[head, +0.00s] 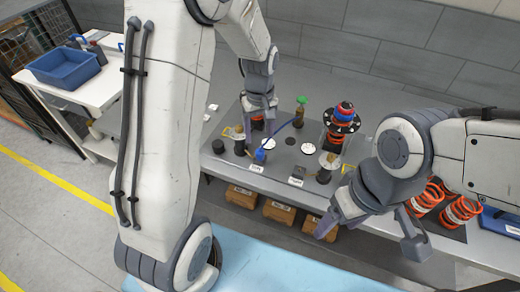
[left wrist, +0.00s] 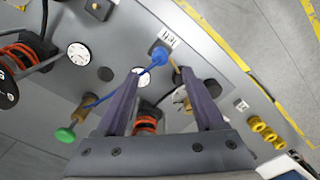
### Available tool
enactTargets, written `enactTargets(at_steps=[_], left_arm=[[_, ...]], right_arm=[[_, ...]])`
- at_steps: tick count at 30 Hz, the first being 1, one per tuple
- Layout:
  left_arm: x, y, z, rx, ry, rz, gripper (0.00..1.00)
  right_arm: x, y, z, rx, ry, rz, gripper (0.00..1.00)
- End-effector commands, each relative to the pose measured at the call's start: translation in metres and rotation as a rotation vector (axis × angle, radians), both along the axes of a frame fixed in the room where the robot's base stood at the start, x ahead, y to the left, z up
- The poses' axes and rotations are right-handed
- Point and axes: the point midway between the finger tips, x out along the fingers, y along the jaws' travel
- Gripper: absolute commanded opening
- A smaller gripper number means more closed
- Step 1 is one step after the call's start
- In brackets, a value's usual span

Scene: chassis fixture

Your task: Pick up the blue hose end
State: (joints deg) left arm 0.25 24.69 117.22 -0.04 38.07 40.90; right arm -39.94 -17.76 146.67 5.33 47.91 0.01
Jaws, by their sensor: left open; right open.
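The blue hose end (left wrist: 159,57) is a bright blue connector at a grey block by a printed label. It also shows in the head view (head: 260,155), near the front edge of the grey fixture board. A thin blue hose (left wrist: 110,97) runs from it towards a brass fitting with a green knob (left wrist: 65,134). My left gripper (left wrist: 161,72) is open, its fingers pointing down at the board. In the wrist view the hose end lies between and just beyond its fingertips; I see no contact. My right gripper (head: 368,236) is open and empty, in front of the table edge.
Orange springs with black discs (head: 342,120) stand on the board (head: 285,178), and more orange springs (head: 460,210) lie at the right. White and black discs are nearby. Cardboard boxes (head: 278,211) sit below. A blue bin (head: 65,67) rests on a side table at the left.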

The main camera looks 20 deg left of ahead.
Motion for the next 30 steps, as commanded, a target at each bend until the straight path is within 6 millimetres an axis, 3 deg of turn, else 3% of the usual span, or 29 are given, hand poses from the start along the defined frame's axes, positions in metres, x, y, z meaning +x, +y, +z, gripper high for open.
enactTargets(at_steps=[3, 11, 19, 29, 30], left_arm=[[-0.002, 0.0, -0.019, 0.0, 0.006, -0.001, 0.7], [-0.002, 0.0, -0.039, 0.0, 0.004, -0.002, 0.7], [-0.002, 0.0, -0.076, 0.0, 0.004, -0.003, 0.7], [-0.001, 0.0, -0.084, -0.001, -0.001, -0.003, 0.7], [-0.001, 0.0, -0.084, -0.001, -0.001, -0.003, 0.59]], right_arm=[[0.0, 0.0, 0.003, 0.0, 0.0, 0.0, 0.69], [0.0, 0.0, 0.009, 0.0, 0.0, 0.0, 0.69], [0.0, 0.0, 0.02, 0.0, 0.0, -0.001, 0.69], [0.0, 0.0, 0.021, 0.0, 0.0, -0.001, 0.69], [0.0, 0.0, 0.021, 0.0, 0.0, -0.001, 0.69]])
